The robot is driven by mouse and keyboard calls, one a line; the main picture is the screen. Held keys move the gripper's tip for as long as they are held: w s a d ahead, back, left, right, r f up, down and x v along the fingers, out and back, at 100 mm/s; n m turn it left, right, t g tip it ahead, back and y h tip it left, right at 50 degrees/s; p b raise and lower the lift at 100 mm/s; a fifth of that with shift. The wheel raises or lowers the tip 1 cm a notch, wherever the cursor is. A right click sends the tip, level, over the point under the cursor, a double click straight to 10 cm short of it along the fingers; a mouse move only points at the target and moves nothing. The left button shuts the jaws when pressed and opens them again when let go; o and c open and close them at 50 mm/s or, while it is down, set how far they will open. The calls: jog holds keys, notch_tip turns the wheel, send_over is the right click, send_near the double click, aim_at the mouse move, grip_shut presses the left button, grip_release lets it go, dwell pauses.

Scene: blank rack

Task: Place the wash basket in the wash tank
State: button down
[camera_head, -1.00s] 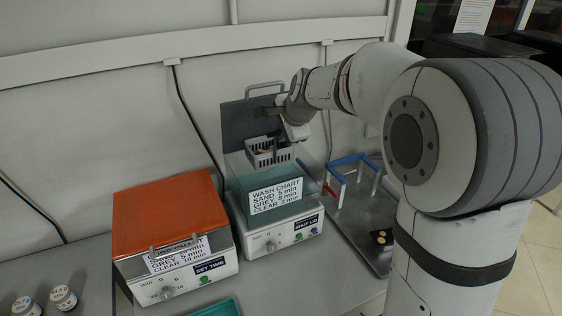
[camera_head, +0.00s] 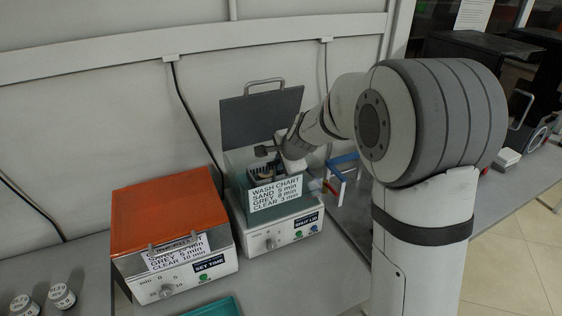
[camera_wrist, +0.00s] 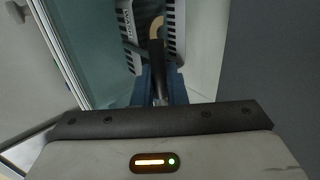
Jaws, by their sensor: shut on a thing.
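The wash basket (camera_head: 266,172) is white and slotted, and in the head view it shows inside the glass-walled wash tank (camera_head: 262,215), below the rim. The tank carries a wash chart label, and its grey lid (camera_head: 262,118) stands raised behind. My gripper (camera_head: 278,158) is over the tank opening, shut on the basket's handle. In the wrist view the gripper's fingers (camera_wrist: 158,85) close on the dark handle with a tan curved end, and the slotted basket (camera_wrist: 174,30) lies beyond. The basket's underside is hidden, so I cannot tell whether it touches the tank floor.
An orange-lidded unit (camera_head: 168,212) stands left of the tank. Two small white jars (camera_head: 62,296) sit at the lower left. A blue and white rack (camera_head: 343,172) stands right of the tank, partly behind my arm. A teal tray (camera_head: 215,308) lies at the front edge.

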jog(key=shift+s+r, duration=0.1)
jog(key=shift+f+b, duration=0.55)
jog(key=shift+f, duration=0.05)
jog(key=c, duration=1.5)
grip_release()
jog(key=shift+o, duration=0.2)
